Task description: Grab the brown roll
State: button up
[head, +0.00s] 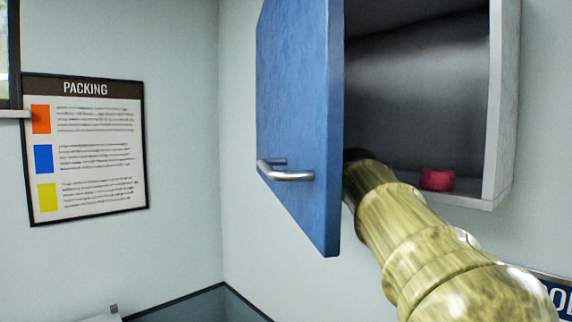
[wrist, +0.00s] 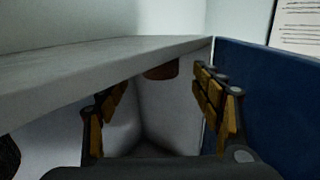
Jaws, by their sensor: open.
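The brown roll (wrist: 162,71) shows in the wrist view, small and partly cut off by the pale cabinet edge above it. That view seems to be upside down. My gripper (wrist: 160,100) is open, with one finger at each side of the picture. The roll appears in the gap between the fingers, farther off, and nothing is held. In the head view my arm reaches into the open wall cabinet, and the blue door hides the gripper. The brown roll is not visible there.
The blue cabinet door (head: 300,110) stands open left of my arm; in the wrist view the door (wrist: 285,105) is close by the right finger. A red roll (head: 437,179) sits on the cabinet floor right of my arm. A dark object (wrist: 8,155) shows at the wrist view's left edge.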

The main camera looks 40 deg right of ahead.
jog(key=shift+w+d+r+p, duration=0.35)
jog(key=shift+w+p, duration=0.1)
jog(key=shift+w, duration=0.2)
jog(key=p+x, duration=0.2)
jog(key=x, duration=0.2)
jog(key=shift+w+d+r, duration=0.1)
jog(key=shift+w+d, duration=0.1)
jog(key=shift+w, duration=0.1)
jog(key=shift+w+d, duration=0.25)
jog(key=shift+w, duration=0.15)
jog(key=shift+s, duration=0.1)
jog(key=shift+c, duration=0.4)
jog(key=shift+c, duration=1.3)
jog(key=c, duration=1)
jog(key=shift+o, duration=0.2)
